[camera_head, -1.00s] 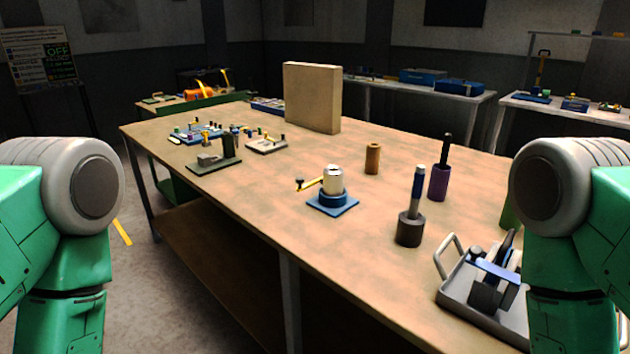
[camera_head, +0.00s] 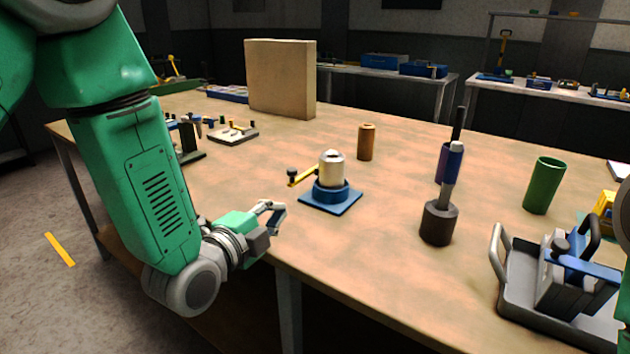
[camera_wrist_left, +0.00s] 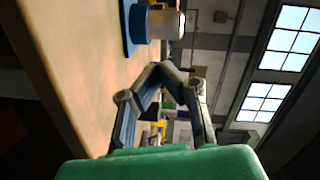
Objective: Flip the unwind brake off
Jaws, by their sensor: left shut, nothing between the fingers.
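A silver-white roll (camera_head: 331,168) stands on a round blue holder on a square blue base plate (camera_head: 345,203), near the table's front edge. A yellow lever (camera_head: 303,177) with a black knob (camera_head: 291,174) sticks out from it to the left; this looks like the unwind brake. My left gripper (camera_head: 276,212) is shut and empty, left of and nearer than the blue base, apart from the lever. In the left wrist view the roll (camera_wrist_left: 163,25) and blue holder (camera_wrist_left: 138,22) show beyond my fingertips (camera_wrist_left: 168,68); the lever cannot be made out there. My right gripper is out of view.
A brown cylinder (camera_head: 366,142) and a tall cardboard-coloured block (camera_head: 282,78) stand behind the roll. To the right are a dark round stand (camera_head: 438,223) with a rod, a green cup (camera_head: 543,185) and a grey tray (camera_head: 515,290). The table around the blue base is clear.

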